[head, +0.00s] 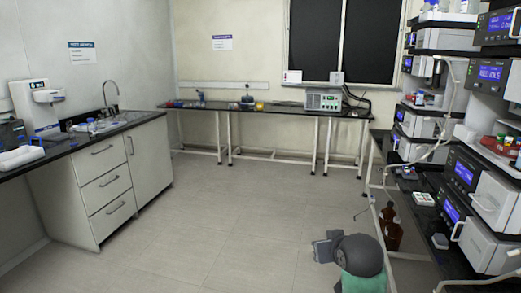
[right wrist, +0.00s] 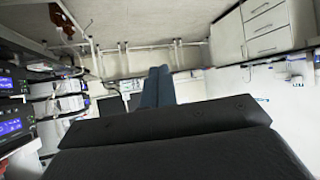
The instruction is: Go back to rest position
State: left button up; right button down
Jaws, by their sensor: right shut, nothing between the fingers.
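My right gripper (right wrist: 158,72) shows in the right wrist view as two dark fingers pressed together, with nothing between them. It is in open air, apart from the benches and the instrument stacks. In the head view a dark grey and green part of my right arm shows low at the right of centre, over the floor. My left gripper is in neither view.
Stacked instruments (head: 463,170) with blue displays fill a dark bench along the right. Brown bottles (head: 389,230) stand low beside it. A white drawer cabinet (head: 105,190) with a sink is at left. A back bench (head: 260,110) holds a device (head: 323,100). The middle floor (head: 240,220) is clear.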

jog(key=s+a+f+g+p, duration=0.1)
jog(key=s+f+g, duration=0.3)
jog(key=s+f, duration=1.1)
jog(key=s+a+f+g+p, duration=0.1)
jog(key=s+f+g, duration=0.3)
jog(key=s+f, duration=1.2)
jog(key=s+a, duration=0.1)
jog(key=s, duration=0.4)
jog(key=shift+s+a+f+g, duration=0.2)
jog(key=shift+s+g, duration=0.1)
jog(key=shift+s, duration=0.1)
jog(key=shift+d, duration=0.1)
